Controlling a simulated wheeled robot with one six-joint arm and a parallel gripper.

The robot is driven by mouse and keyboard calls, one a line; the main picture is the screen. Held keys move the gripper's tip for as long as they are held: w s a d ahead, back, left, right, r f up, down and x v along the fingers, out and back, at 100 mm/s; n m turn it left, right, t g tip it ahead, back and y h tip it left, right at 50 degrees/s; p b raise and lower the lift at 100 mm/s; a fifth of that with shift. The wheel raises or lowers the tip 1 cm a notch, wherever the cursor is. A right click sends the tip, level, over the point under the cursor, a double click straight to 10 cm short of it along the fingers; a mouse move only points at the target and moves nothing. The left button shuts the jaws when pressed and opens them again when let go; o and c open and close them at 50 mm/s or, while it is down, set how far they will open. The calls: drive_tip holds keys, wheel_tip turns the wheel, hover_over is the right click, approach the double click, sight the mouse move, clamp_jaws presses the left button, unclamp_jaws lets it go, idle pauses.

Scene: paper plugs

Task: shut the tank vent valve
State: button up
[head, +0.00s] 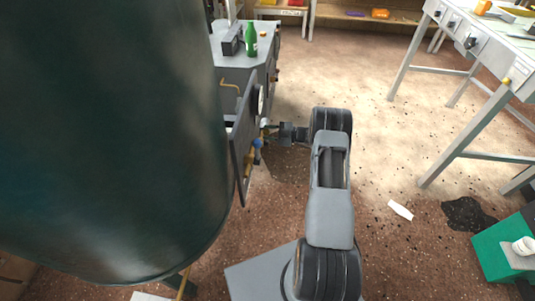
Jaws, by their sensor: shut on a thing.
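A large dark green tank (110,130) fills the left of the head view. Beside it stands a dark upright panel (241,150), seen nearly edge-on, with small brass-coloured fittings and a blue part (257,144) on its right face. My gripper (269,128) reaches left to this face, just above the blue part. It is shut on a small valve handle there; the handle is mostly hidden by the fingers. The handle's exact angle is too small to tell.
A grey cabinet (229,59) with a green bottle (251,40) stands behind the panel. A pale workbench (466,62) is at the upper right. A green box (495,252), a dark stain (467,214) and a white scrap (400,210) lie at right. The middle floor is mostly clear.

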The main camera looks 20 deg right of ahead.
drive_tip(key=shift+w+d+r+p, duration=0.1)
drive_tip(key=shift+r+p, duration=0.05)
drive_tip(key=shift+p, duration=0.15)
drive_tip(key=shift+o, duration=0.2)
drive_tip(key=shift+w+d+r+p, duration=0.1)
drive_tip(key=shift+w+p, duration=0.1)
drive_tip(key=shift+p, duration=0.55)
drive_tip(key=shift+w+d+p, duration=0.15)
drive_tip(key=shift+w+p, duration=0.15)
drive_tip(key=shift+p, duration=0.7)
drive_tip(key=shift+w+d+p, duration=0.1)
drive_tip(key=shift+w+p, duration=0.05)
drive_tip(key=shift+p, duration=0.25)
drive_tip(key=o, duration=0.7)
drive_tip(key=shift+w+d+f, duration=0.1)
drive_tip(key=shift+f, duration=0.1)
drive_tip(key=shift+c, duration=0.2)
